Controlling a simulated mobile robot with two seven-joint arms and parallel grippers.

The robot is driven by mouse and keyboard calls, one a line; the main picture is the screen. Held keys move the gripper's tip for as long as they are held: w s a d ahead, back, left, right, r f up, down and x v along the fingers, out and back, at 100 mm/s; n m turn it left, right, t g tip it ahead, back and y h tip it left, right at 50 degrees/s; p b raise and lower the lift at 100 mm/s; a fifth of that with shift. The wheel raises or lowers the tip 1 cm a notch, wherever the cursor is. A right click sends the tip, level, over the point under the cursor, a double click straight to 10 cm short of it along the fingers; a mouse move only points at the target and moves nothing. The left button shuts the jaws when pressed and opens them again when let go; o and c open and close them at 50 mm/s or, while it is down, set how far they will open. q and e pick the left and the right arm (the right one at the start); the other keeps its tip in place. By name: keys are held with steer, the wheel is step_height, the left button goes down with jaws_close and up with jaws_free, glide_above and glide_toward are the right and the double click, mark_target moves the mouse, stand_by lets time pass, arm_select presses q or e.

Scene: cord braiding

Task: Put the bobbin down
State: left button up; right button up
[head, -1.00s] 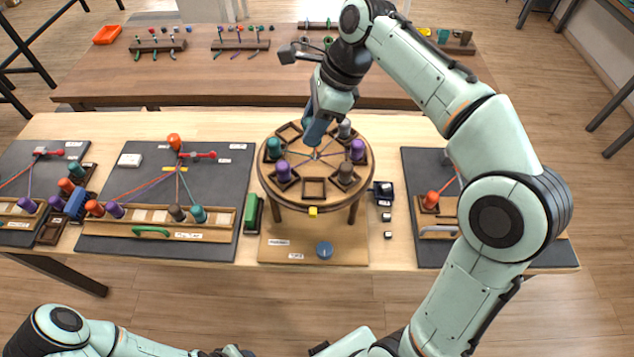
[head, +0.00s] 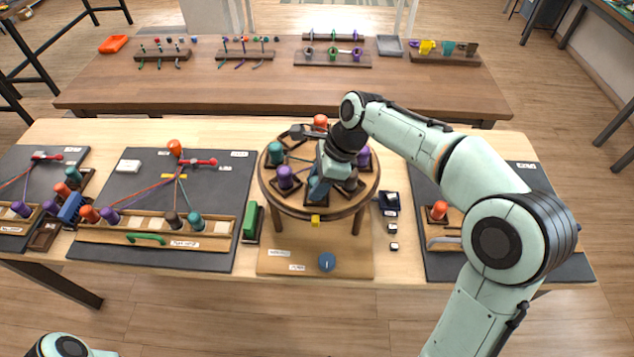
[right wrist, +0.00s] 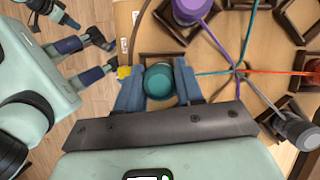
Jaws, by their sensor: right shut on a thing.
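The teal bobbin (right wrist: 159,83) is between the blue fingers of my right gripper (right wrist: 160,88), which is shut on it. It is over the front square holder (right wrist: 150,62) of the round braiding table (head: 268,190); I cannot tell whether it touches the holder floor. A teal cord runs from it to the centre. In the head view my right gripper (head: 318,188) is at the table's front, behind the yellow marker (head: 315,221), and hides the bobbin. My left gripper (right wrist: 103,57) shows in the right wrist view, fingers apart and empty, off the table's front.
A purple bobbin (head: 286,177) and another teal bobbin (head: 276,152) stand left of my right gripper. An orange bobbin (head: 320,122) is at the back, and a grey bobbin (right wrist: 297,130) shows in the wrist view. Cords cross the table top. A blue knob (head: 327,262) is in front.

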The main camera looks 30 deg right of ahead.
steer(key=shift+w, duration=0.1)
steer(key=shift+f, duration=0.25)
steer(key=o, duration=1)
steer(key=shift+o, duration=0.2)
steer(key=shift+r, duration=0.35)
arm_select(q)
steer(key=w+r+p, duration=0.2)
steer(key=r, duration=0.1)
arm_select(e)
steer(key=v, duration=1.2)
arm_select(q)
steer(key=shift+s, duration=0.15)
arm_select(e)
steer(key=shift+a, duration=0.1)
